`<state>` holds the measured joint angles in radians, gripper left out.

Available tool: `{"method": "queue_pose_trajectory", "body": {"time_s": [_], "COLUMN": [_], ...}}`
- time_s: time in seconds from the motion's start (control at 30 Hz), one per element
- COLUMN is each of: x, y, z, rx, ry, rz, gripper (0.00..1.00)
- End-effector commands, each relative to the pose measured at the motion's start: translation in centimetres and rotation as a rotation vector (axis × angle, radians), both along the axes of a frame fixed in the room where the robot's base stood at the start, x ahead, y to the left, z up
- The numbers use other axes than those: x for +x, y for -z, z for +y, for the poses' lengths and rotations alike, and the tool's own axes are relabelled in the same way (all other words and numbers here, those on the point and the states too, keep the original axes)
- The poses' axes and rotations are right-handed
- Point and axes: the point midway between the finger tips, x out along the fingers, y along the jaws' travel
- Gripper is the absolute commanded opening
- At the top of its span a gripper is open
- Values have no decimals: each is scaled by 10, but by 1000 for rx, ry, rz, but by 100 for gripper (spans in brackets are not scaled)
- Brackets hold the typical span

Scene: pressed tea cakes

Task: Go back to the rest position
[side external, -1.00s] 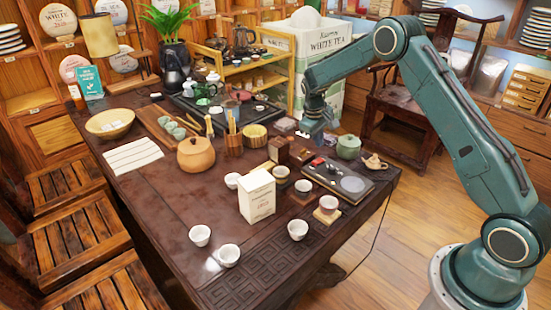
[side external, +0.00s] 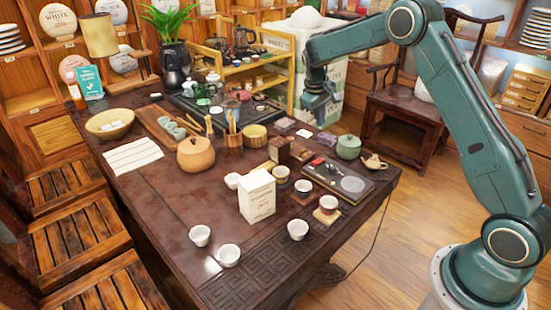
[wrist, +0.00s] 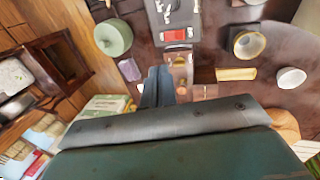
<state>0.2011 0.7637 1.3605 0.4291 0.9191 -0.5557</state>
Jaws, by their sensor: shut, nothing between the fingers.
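My gripper (side external: 319,112) hangs in the air above the back right part of the dark table (side external: 180,180), clear of the things on it. Its fingers are shut and empty. In the wrist view the gripper (wrist: 157,82) points down, with the tabletop and a small wooden box (wrist: 178,60) beyond it. In the side view, that brown box (side external: 279,149) stands on the table below and left of the gripper.
A green lidded pot (side external: 348,147) and a dark tray (side external: 340,181) lie at the table's right. A white box (side external: 257,197) and several white cups (side external: 298,229) stand nearer the front. A wooden shelf (side external: 257,70) and a white tea crate (side external: 327,85) are behind. The air around my arm looks clear.

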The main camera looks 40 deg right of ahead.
Motion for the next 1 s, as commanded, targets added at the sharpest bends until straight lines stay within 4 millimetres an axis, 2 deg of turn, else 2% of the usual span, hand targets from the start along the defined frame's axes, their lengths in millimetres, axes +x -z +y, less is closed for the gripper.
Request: {"method": "queue_pose_trajectory", "body": {"time_s": [0.17,0.27,0.47,0.7,1.0], "x": [-2,-5,-20,-51,-100], "y": [-5,-16,-50,-99,-147], "z": [2,7,23,49,81], "rx": [1,4,14,35,66], "ry": [-1,-3,-6,-10,-18], "rz": [-6,-19,-60,-124,-201], "gripper": [0,0,0,0,0]}}
